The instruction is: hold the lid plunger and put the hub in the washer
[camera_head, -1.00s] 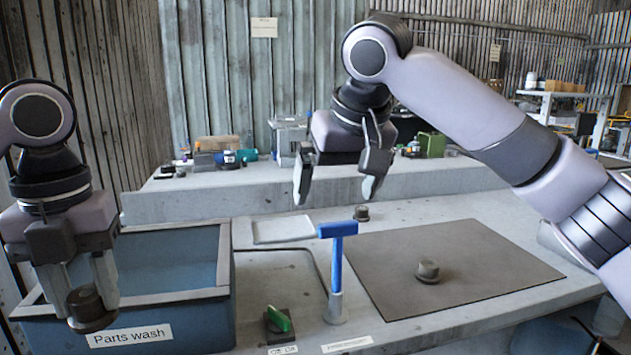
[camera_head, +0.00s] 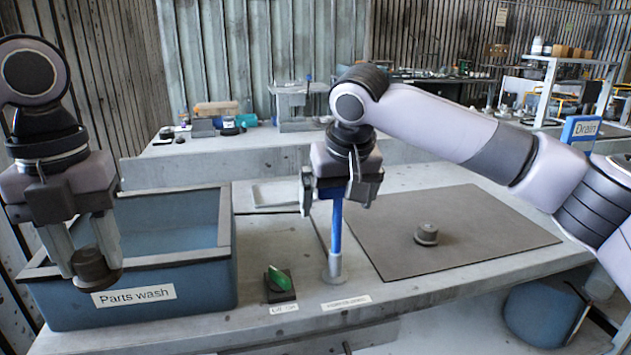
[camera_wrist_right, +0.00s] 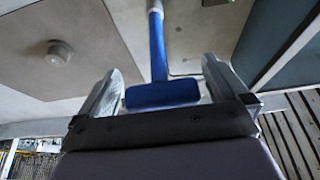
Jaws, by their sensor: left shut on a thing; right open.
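My left gripper (camera_head: 93,262) is shut on a dark grey hub (camera_head: 97,275). It holds the hub at the front left, before the blue tank marked "Parts wash" (camera_head: 228,262), whose top looks open with pale blue inside. The lid plunger (camera_head: 336,235) is a blue rod on a grey socket beside the tank. In the right wrist view the blue crossbar (camera_wrist_right: 162,95) lies between the spread fingers (camera_wrist_right: 163,84), with gaps showing.
Another grey hub (camera_head: 426,235) sits on the dark mat (camera_head: 480,245) at the right. A green switch (camera_head: 279,280) stands between tank and plunger. A shallow tray (camera_head: 270,193) lies behind. A "Drain" sign (camera_head: 585,130) and blue drum (camera_head: 545,318) are at the right.

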